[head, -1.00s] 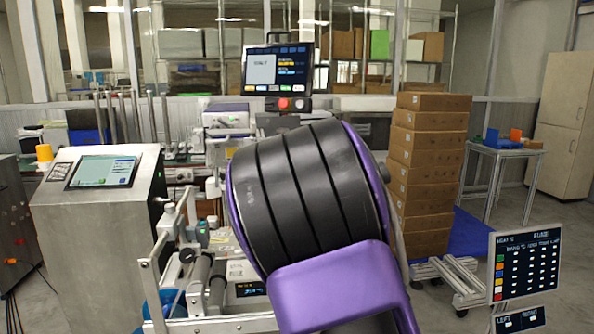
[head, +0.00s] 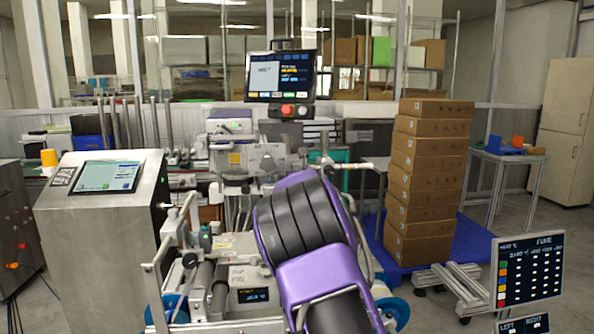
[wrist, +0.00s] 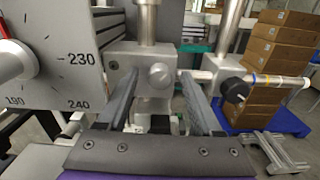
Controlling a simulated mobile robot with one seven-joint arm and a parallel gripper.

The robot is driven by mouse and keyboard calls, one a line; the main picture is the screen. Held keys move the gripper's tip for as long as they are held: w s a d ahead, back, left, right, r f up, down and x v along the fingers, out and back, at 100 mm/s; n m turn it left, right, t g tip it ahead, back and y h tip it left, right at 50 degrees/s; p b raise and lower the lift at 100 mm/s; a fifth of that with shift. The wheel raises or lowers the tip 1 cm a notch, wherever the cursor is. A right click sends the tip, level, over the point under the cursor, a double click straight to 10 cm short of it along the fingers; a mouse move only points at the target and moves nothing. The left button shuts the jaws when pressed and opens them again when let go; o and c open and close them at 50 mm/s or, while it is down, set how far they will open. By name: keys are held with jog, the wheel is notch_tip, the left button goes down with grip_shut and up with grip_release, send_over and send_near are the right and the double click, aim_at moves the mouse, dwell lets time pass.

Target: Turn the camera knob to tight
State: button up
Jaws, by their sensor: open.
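In the wrist view my gripper (wrist: 159,74) is open, with one grey finger on the left and one on the right. A round silver knob (wrist: 160,75) on a metal block appears between the fingertips; I cannot tell whether they touch it. A black knob (wrist: 236,89) sits on a horizontal rod to the right, outside the right finger. I cannot tell from the pictures which of the two is the camera knob. In the head view my own purple and black arm hides the gripper and both knobs.
A numbered dial plate (wrist: 72,60) with a silver knob (wrist: 12,62) stands close left of my gripper. A vertical post (wrist: 145,20) rises above the block. Stacked boxes (head: 425,180) stand at right. A monitor (head: 281,75) is behind the machine, a touchscreen console (head: 107,176) at left.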

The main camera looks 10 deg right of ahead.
jog(key=shift+w, duration=0.2)
grip_shut()
dwell(0.3)
